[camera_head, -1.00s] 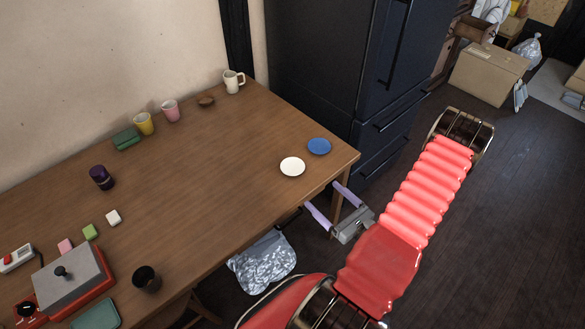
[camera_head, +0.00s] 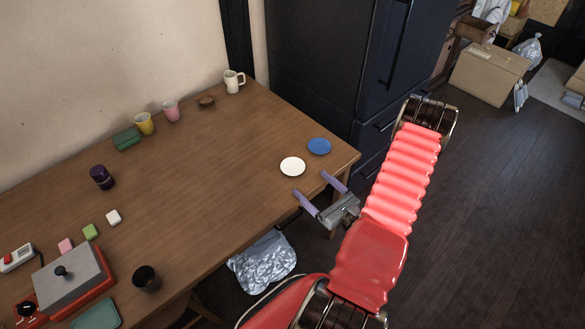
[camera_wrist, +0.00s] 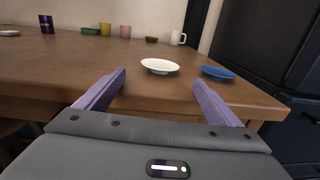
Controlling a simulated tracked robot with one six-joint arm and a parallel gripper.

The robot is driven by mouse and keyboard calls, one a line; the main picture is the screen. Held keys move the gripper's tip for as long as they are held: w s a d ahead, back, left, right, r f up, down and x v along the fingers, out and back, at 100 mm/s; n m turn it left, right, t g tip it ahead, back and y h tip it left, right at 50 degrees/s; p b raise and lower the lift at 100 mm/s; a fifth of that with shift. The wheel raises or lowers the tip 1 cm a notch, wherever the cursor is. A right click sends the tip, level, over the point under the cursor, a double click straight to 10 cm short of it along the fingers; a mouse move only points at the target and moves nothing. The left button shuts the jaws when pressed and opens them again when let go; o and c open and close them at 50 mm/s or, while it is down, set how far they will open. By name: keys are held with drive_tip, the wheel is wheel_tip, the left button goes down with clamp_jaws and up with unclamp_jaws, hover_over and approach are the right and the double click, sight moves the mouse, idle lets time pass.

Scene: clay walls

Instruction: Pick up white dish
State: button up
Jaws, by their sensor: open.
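The white dish (camera_head: 292,167) is a small round plate lying flat near the right end of the wooden table, close to its front edge. In the wrist view the white dish (camera_wrist: 160,66) lies beyond and between my finger tips. My gripper (camera_head: 309,184) is open and empty at the table's edge, just in front of the dish and apart from it. Its two purple fingers also show in the wrist view (camera_wrist: 159,80), pointing toward the dish.
A blue dish (camera_head: 319,146) lies just right of and behind the white one. A white mug (camera_head: 233,81), a pink cup (camera_head: 170,110) and a yellow cup (camera_head: 144,123) stand along the wall. A dark fridge (camera_head: 335,60) stands behind the table's right end. The table's middle is clear.

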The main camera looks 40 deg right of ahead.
sight(301, 174)
drive_tip(key=shift+w, duration=1.3)
drive_tip(key=shift+w+d, duration=0.1)
drive_tip(key=shift+w, duration=2.5)
drive_tip(key=shift+c, duration=0.2)
drive_tip(key=c, duration=1.1)
